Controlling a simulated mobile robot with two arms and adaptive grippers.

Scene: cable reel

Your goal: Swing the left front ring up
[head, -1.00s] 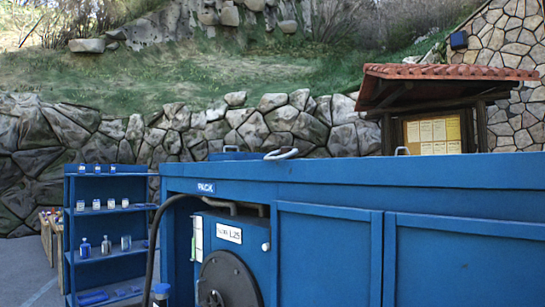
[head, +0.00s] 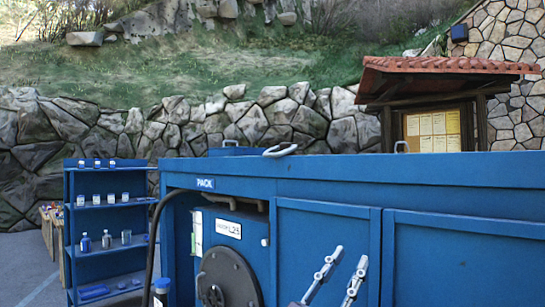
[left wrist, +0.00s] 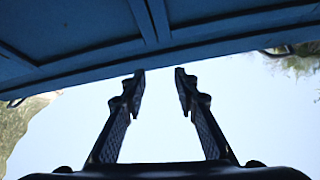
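A pale metal ring (head: 280,151) lies low and nearly flat at the front top edge of the blue container (head: 440,175), left of centre in the head view. My left gripper (head: 350,254) is below and right of this ring, in front of the container's front panels. Its two fingers point up, apart, with nothing between them. In the left wrist view, my open left gripper (left wrist: 157,72) points at the blue container's edge (left wrist: 200,45), with sky between its fingers. My right gripper is not in view.
A hose reel (head: 228,278) and a dark hose (head: 153,240) are at the container's left front. A blue shelf (head: 72,225) with small bottles stands left. The space above the container top is clear.

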